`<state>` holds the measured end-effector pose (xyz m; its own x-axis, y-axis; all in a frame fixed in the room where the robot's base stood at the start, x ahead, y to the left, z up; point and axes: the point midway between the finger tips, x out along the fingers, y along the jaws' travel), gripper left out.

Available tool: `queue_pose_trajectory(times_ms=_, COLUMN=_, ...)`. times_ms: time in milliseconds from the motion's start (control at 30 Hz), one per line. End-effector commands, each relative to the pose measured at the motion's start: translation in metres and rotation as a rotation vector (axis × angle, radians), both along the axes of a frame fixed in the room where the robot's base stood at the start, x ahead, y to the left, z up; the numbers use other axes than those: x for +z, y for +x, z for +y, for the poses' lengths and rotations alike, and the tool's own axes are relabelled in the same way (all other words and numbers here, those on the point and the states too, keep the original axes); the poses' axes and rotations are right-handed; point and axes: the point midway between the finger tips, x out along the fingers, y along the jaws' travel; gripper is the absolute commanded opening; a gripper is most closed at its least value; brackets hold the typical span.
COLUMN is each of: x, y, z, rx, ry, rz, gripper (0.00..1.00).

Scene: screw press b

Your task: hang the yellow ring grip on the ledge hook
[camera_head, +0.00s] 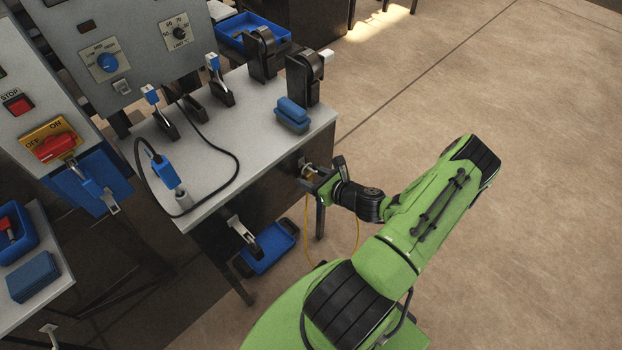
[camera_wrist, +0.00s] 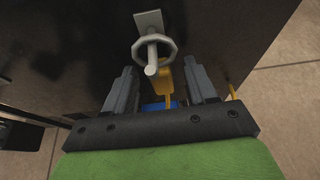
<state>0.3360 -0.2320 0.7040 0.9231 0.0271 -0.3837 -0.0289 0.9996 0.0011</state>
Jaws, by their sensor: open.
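The ledge hook (camera_wrist: 143,20) is a grey plate with a peg and a round collar on the dark side of the workbench. A small metallic part of it shows in the head view (camera_head: 307,169). The yellow ring grip (camera_wrist: 191,72) shows just behind and below the collar, partly hidden; I cannot tell whether it hangs on the peg. A yellow cord (camera_head: 358,235) loops down below the bench edge. My gripper (camera_wrist: 160,68) is open, its fingers either side of the yellow part and just below the hook. It also shows at the bench side in the head view (camera_head: 316,182).
The grey bench top (camera_head: 240,120) carries a blue block (camera_head: 292,113), black clamps and a dark cable. A blue bin (camera_head: 267,247) lies on the floor below the bench. A bracket with a lever (camera_head: 243,232) juts from the front side. Open floor (camera_head: 500,90) lies right.

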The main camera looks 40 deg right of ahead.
Motion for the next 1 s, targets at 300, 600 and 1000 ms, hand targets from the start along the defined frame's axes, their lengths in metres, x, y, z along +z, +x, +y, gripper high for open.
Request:
queue_pose_trajectory(times_ms=300, x=-0.0017, y=0.0062, z=-0.0002, rx=-0.001, ry=-0.002, rz=-0.001, gripper=0.56)
queue_pose_trajectory(times_ms=600, x=-0.0016, y=0.0059, z=-0.0001, rx=-0.001, ry=-0.001, rz=-0.001, gripper=0.12)
queue_pose_trajectory(times_ms=1000, x=-0.0016, y=0.0059, z=0.0000, rx=-0.001, ry=-0.001, rz=-0.001, gripper=0.00)
